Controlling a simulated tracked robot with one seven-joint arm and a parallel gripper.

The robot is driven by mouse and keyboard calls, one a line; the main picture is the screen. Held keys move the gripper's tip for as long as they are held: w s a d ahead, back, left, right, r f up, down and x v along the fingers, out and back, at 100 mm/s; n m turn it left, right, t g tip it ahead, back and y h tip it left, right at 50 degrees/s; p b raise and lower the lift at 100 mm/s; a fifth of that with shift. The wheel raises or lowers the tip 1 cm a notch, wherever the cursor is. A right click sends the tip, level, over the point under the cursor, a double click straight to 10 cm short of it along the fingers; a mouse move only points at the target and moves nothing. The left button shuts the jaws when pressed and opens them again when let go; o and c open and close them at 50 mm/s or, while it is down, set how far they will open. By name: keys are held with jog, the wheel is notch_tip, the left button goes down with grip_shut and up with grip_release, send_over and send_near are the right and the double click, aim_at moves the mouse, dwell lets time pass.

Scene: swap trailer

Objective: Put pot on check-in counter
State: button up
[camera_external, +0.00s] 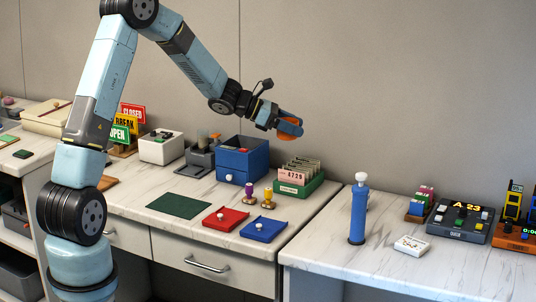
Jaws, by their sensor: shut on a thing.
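My gripper (294,126) is in the air above the back of the middle counter, to the right of the blue box. It is shut on a small orange thing, which looks like the pot (290,129); the blue fingers hide part of it. I cannot tell for sure which is the check-in counter. The right one bears a number display (460,219) reading "A 23". The pot is well above both tops and touches neither.
Below my gripper stand a blue box (242,162) and a green card tray (300,186). Red (226,219) and blue (263,230) trays lie in front.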

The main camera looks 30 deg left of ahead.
jog(key=s+d+m+g, duration=0.1)
jog(key=s+d, duration=0.2)
jog(key=d, duration=0.5)
jog(key=s+d+m+g+h, duration=0.1)
jog(key=s+d, duration=0.2)
jog(key=d, duration=0.5)
jog(key=s+d+m+g, duration=0.1)
jog(key=s+d, duration=0.1)
jog(key=d, duration=0.7)
jog(key=shift+s+r+g, duration=0.1)
jog(key=shift+s+g, duration=0.2)
jog(key=shift+s, duration=0.1)
jog(key=s+d+m+g, duration=0.3)
jog(key=s+d, duration=1.2)
jog(key=d, duration=0.3)
send_over(450, 273)
jog(key=shift+h, duration=0.3)
jog(key=f, duration=1.9)
jog(key=shift+s+a+f, duration=0.2)
jog(key=shift+a+f, duration=0.1)
jog(key=shift+f, duration=0.05)
jog(key=shift+w+d+f, duration=0.1)
jog(key=shift+d+f, duration=0.05)
jog(key=shift+f, duration=0.15)
jog(key=shift+w+d+f, duration=0.1)
jog(key=shift+f, duration=1.5)
